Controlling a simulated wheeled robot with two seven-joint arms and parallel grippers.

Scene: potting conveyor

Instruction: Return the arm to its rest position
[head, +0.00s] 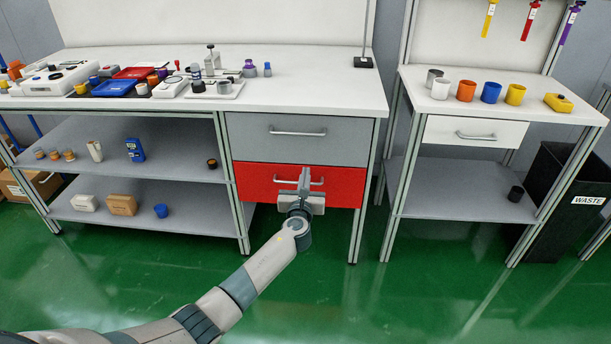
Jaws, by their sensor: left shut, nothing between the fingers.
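My left arm comes in from the bottom left and reaches toward the bench drawers. My left gripper (305,176) is shut and empty. It is in front of the red drawer (262,186), overlapping its metal handle (315,182) in the picture; I cannot tell whether it touches the handle. The red drawer looks closed or nearly so. The grey drawer (270,146) above it is closed. My right gripper is not in view.
A white workbench (320,90) with many small items on its left stands ahead. A smaller table (420,108) with several coloured cups stands right. A black waste bin (566,185) is at far right. The green floor (400,300) in front is clear.

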